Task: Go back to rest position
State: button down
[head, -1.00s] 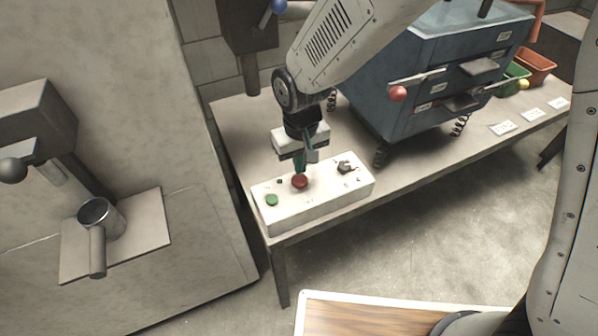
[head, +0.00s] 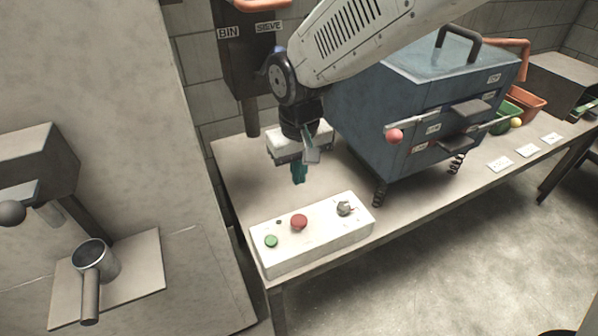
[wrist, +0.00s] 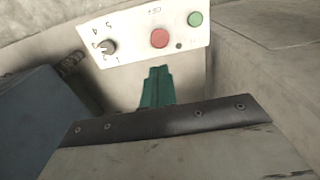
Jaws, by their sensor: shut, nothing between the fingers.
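My gripper (head: 299,173) is shut and empty, its green fingers pointing down. It hangs above the bench, just behind the white control box (head: 318,232), apart from it. The box carries a green button (head: 271,241), a red button (head: 299,222) and a grey knob (head: 344,208). In the wrist view the closed green fingertips (wrist: 157,76) show below the control box (wrist: 133,47), with the red button (wrist: 159,38), green button (wrist: 195,19) and knob (wrist: 106,47) in sight.
A blue machine (head: 400,110) with a red-knobbed lever (head: 394,136) stands close right of my gripper. A dark post labelled BIN and SIEVE (head: 245,60) rises behind. Green and orange bins (head: 522,100) sit at the bench's far right. A metal cup with a handle (head: 90,258) is at left.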

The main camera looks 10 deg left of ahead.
dwell(0.5)
jog(key=s+d+r+m, duration=0.2)
jog(key=s+d+r, duration=0.2)
jog(key=d, duration=0.6)
jog(key=s+d+r+m, duration=0.2)
jog(key=s+d+r, duration=0.2)
jog(key=s+d, duration=0.4)
jog(key=s+d+r+m+t, duration=0.1)
jog(key=s+d+r, duration=0.3)
jog(key=d, duration=1)
jog(key=shift+s+d+r+m, duration=0.15)
jog(key=shift+s+m, duration=0.55)
jog(key=shift+s, duration=0.4)
